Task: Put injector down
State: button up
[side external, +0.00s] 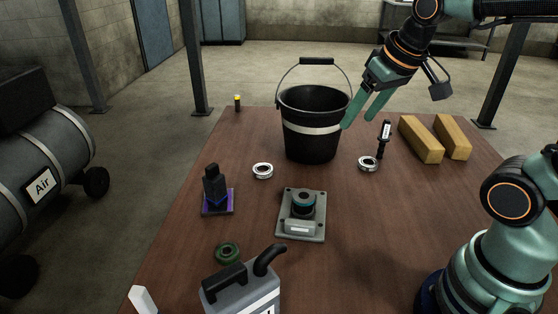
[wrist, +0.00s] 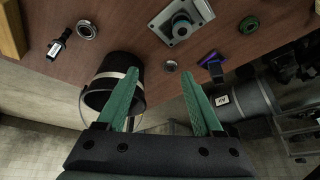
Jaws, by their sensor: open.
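The injector (side external: 384,138) is a slim dark part with a white label. In the wrist view the injector (wrist: 59,44) shows at the upper left, outside the fingers. My gripper (side external: 358,122) has green fingers, spread open and empty. It is raised above the table, beside the bucket's right rim in the side view. In the wrist view, nothing sits between the fingertips (wrist: 160,72), and the left finger overlaps the bucket (wrist: 97,97).
Two wooden blocks (side external: 420,139) lie at the right. Another silver ring (side external: 262,171), a grey plate with a round fitting (side external: 302,224), a dark part on a purple base (side external: 216,190), a green ring (side external: 227,252) and a jug (side external: 240,294) occupy the table. Bare wood lies between them.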

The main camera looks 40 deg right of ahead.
jog(key=w+d+m+g, duration=0.2)
jog(key=w+d+m, duration=0.1)
jog(key=w+d, duration=0.35)
jog(key=m+g, duration=0.3)
jog(key=m, duration=0.6)
send_over(384, 138)
jog(key=f, duration=1)
jog(key=shift+w+a+f, duration=0.1)
jog(key=shift+w+f, duration=0.05)
jog(key=shift+w, duration=0.25)
jog(key=shift+s+d+f, duration=0.15)
jog(key=shift+d+f, duration=0.3)
jog(key=shift+d, duration=0.05)
notch_tip(384, 138, down, 12)
grip_shut()
